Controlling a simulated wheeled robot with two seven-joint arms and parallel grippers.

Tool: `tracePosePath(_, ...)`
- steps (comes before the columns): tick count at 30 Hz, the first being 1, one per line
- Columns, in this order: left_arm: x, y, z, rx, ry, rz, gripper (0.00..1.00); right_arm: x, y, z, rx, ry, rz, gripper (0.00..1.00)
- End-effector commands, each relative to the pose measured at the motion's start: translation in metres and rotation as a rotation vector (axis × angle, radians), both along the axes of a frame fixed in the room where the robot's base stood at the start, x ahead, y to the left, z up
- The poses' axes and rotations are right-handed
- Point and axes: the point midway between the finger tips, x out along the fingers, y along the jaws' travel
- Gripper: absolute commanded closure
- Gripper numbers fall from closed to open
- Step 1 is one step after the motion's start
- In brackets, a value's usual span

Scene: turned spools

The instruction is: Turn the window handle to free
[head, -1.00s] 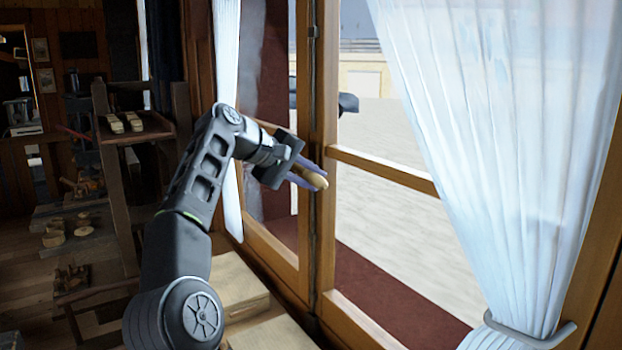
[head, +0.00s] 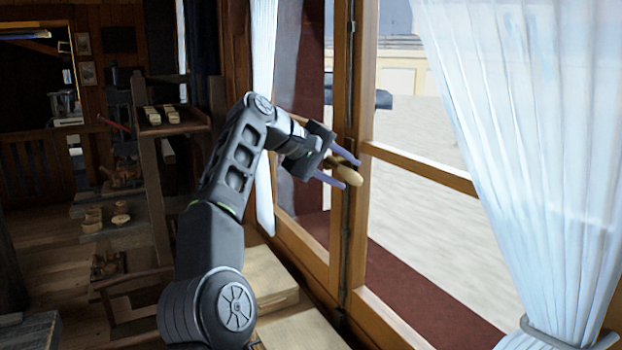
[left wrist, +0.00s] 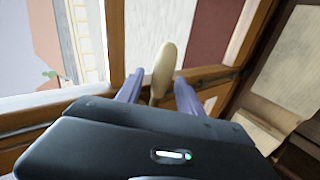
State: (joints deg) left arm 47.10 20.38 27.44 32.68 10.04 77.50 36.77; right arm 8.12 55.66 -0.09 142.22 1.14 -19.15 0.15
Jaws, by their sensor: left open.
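The window handle (head: 346,176) is a pale wooden grip on the middle post of the wooden window frame (head: 348,240). In the left wrist view the handle (left wrist: 163,68) stands out between the fingers, its rounded end pointing up in the picture. My left gripper (head: 350,167) is open at the handle, with one bluish finger on each side of it. In the left wrist view the gripper (left wrist: 158,84) shows a gap beside the handle. The handle's mount is partly hidden by the gripper. My right gripper is not in view.
A white curtain (head: 520,150) with a tieback (head: 560,340) hangs at the right, and a narrower curtain (head: 263,90) hangs behind my arm. Pale boards (head: 270,278) lie below the window. A shelf (head: 170,125) with turned pieces stands at the left.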

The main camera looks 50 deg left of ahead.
Motion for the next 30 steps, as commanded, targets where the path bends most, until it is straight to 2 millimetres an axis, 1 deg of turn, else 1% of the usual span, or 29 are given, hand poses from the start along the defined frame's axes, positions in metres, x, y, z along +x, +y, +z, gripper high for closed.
tracePosePath(1, -0.008, 0.003, -0.004, 0.001, 0.001, 0.003, 0.56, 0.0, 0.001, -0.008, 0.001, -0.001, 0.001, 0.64)
tracePosePath(5, -0.032, 0.007, -0.006, 0.004, 0.001, 0.004, 0.56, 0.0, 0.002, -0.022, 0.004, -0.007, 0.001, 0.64)
tracePosePath(6, -0.041, 0.01, -0.002, 0.003, 0.004, 0.007, 0.56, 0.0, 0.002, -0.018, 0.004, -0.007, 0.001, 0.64)
tracePosePath(9, -0.064, 0.014, -0.002, 0.003, 0.004, 0.009, 0.56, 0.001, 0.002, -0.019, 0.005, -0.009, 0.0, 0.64)
tracePosePath(10, -0.07, 0.016, 0.001, 0.003, 0.005, 0.008, 0.56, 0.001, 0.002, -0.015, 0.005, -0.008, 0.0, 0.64)
tracePosePath(12, -0.084, 0.019, 0.001, 0.003, 0.007, 0.008, 0.56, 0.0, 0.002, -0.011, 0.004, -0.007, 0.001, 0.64)
tracePosePath(14, -0.094, 0.02, 0.002, 0.001, 0.004, 0.008, 0.56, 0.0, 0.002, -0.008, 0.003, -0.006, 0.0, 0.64)
tracePosePath(18, -0.106, 0.023, 0.002, 0.001, 0.002, 0.005, 0.56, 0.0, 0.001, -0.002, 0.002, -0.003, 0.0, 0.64)
tracePosePath(22, -0.113, 0.024, 0.001, 0.002, 0.001, 0.004, 0.56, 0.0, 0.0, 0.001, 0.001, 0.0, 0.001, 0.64)
tracePosePath(30, -0.117, 0.023, -0.001, 0.002, -0.001, 0.001, 0.56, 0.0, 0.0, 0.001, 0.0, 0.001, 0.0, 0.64)
